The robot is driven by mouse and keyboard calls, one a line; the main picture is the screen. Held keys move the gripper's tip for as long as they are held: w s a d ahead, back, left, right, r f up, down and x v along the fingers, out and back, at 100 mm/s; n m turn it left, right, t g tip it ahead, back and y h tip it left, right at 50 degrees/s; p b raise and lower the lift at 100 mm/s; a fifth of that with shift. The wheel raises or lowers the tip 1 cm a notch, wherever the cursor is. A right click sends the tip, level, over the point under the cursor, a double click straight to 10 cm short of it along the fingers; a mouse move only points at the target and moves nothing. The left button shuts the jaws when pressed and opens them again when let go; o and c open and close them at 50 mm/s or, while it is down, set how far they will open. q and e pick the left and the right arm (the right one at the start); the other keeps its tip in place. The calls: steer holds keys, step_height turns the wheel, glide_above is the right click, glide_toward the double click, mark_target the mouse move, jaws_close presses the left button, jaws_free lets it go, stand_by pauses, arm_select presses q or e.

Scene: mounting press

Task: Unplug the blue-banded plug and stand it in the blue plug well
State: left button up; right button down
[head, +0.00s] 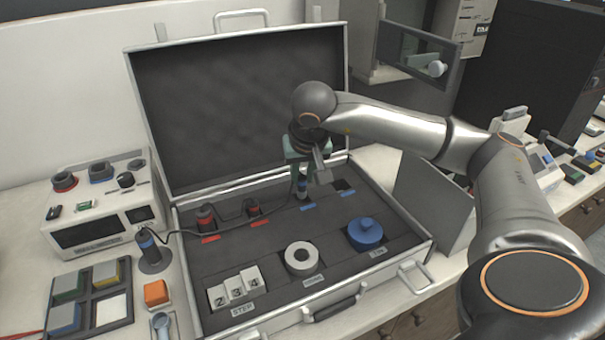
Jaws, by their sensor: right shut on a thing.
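My right gripper (305,172) points down over the back of the open case and is shut on a slim dark plug with a blue band (302,187). The plug is upright, above or in the left blue-marked well; I cannot tell whether it is seated. The right blue-marked well (343,186) looks dark and empty. Another blue-banded dark plug (147,242) stands in a grey holder on the counter left of the case, with a cable running to the right. My left gripper is not in view.
The case (400,262) also holds two red-banded plugs (205,216) by red labels, numbered step blocks (234,287), a white ring (299,258) and a blue knobbed disc (366,233). A white instrument box (103,208) and a tile tray (92,297) stand left.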

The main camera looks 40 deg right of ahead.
steer(key=shift+f, duration=0.15)
steer(key=shift+f+b, duration=0.75)
steer(key=shift+f, duration=0.15)
steer(key=shift+f+b, duration=0.3)
steer(key=shift+f, duration=0.05)
steer(key=c, duration=0.6)
jaws_free()
steer(key=shift+c, duration=0.2)
steer(key=shift+o, duration=0.3)
steer(key=o, duration=0.5)
